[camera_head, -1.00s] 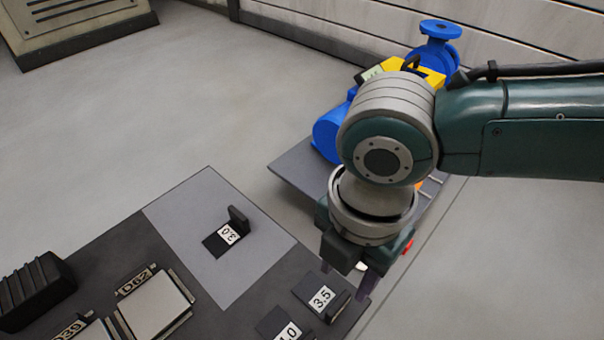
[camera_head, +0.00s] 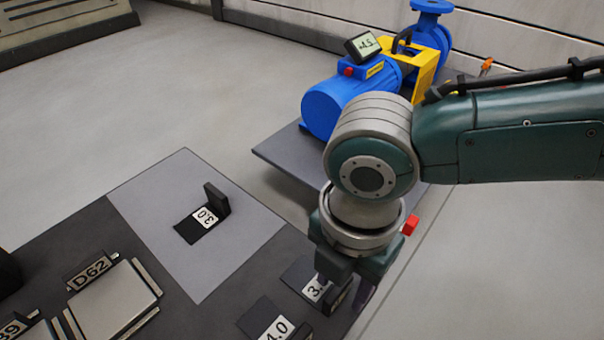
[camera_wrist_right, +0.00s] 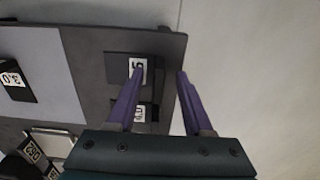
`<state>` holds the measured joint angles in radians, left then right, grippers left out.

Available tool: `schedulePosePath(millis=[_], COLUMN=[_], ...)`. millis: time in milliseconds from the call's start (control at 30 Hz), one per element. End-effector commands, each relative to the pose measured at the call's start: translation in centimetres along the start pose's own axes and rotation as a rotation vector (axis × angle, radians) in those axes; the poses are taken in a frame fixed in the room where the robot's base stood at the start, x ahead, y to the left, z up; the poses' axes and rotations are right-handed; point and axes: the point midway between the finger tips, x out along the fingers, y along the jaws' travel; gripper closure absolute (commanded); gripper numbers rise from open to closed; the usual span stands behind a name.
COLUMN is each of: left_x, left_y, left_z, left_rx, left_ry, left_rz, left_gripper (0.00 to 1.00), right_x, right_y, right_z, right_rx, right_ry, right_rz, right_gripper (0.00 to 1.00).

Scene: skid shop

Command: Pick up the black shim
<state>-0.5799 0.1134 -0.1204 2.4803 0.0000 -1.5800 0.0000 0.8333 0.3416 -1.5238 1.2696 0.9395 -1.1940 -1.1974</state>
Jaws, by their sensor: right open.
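Black shims with white number labels lie on the dark table. The 3.5 shim (camera_head: 297,272) is partly hidden behind my right gripper (camera_head: 343,290). The 3.0 shim (camera_head: 188,232) lies on the light grey patch, and the 4.0 shim (camera_head: 258,318) lies nearer the front. My right gripper points down, open and empty, at the 3.5 shim. In the right wrist view its purple fingers (camera_wrist_right: 160,72) are apart, one over the label of the 3.5 shim (camera_wrist_right: 118,66), the other beyond the table edge. Contact cannot be told. My left gripper is not in view.
A blue pump (camera_head: 335,105) with a yellow guard and a display stands on a grey plate (camera_head: 285,160) behind my right arm. A plate marked D62 (camera_head: 115,300) lies at the front left. The light grey patch (camera_head: 165,185) is mostly clear.

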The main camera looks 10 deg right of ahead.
Motion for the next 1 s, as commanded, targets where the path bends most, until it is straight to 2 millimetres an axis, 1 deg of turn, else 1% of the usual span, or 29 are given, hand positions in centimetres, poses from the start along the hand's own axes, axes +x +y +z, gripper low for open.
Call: schedulePosePath(millis=[33, 267, 700, 1000], left_x=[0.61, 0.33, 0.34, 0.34], left_y=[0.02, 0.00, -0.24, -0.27], left_z=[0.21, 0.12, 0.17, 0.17], left_rx=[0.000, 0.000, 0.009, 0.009], left_ry=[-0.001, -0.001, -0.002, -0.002], left_rz=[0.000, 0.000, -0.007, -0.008], left_gripper=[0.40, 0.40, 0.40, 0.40], right_x=[0.64, 0.36, 0.37, 0.38], right_y=[0.05, 0.05, 0.03, 0.02], right_z=[0.01, -0.01, -0.01, -0.01], right_rx=[0.000, 0.000, 0.000, 0.000], right_ry=[0.000, 0.000, 0.000, 0.000], right_rz=[0.001, 0.001, 0.001, 0.001], right_gripper=[0.49, 0.50, 0.99, 1.00])
